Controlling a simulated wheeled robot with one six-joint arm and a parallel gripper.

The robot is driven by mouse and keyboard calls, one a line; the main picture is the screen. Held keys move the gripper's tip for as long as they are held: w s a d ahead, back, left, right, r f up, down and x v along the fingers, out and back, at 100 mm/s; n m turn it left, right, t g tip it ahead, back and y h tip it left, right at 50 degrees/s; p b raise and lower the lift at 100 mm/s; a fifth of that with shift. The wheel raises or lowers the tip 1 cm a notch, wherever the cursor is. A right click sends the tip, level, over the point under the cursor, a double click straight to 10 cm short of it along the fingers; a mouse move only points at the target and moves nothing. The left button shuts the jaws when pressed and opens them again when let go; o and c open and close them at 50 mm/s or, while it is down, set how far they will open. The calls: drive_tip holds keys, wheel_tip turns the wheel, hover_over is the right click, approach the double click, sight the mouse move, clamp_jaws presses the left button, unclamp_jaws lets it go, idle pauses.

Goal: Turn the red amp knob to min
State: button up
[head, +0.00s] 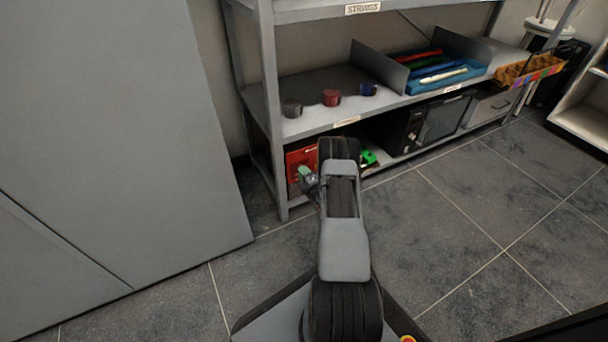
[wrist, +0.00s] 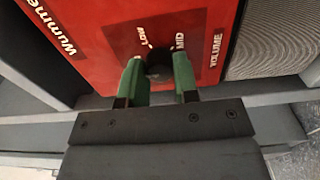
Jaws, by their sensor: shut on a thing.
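The red amp (head: 297,158) stands on the lowest shelf in the head view, partly hidden by my arm. Its red front fills the top of the wrist view (wrist: 100,52), with a "VOLUME" label on the right. The round black knob (wrist: 158,62) sits between the green fingers of my gripper (wrist: 159,76), which is shut on it. Markings that read like "LOW" and "MID" show beside the knob; other markings and the knob's pointer are hidden or too dark to tell. In the head view my gripper (head: 306,177) is at the amp's front.
A grey shelf post (head: 270,120) stands just left of the amp. The middle shelf above holds several small round pieces (head: 331,97) and a blue tray (head: 440,78). A black box (head: 408,128) stands farther right on the lowest shelf. The tiled floor (head: 450,210) is clear.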

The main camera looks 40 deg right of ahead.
idle(0.4)
drive_tip(key=o, duration=0.9)
drive_tip(key=s+p, duration=0.1)
drive_tip(key=s, duration=0.3)
drive_tip(key=s+a+p, duration=0.1)
drive_tip(key=s+p, duration=0.1)
drive_tip(key=s, duration=0.3)
drive_tip(key=s+a+p, duration=0.1)
drive_tip(key=s, duration=0.3)
drive_tip(key=shift+s+p, duration=0.35)
drive_tip(key=shift+d+r, duration=0.1)
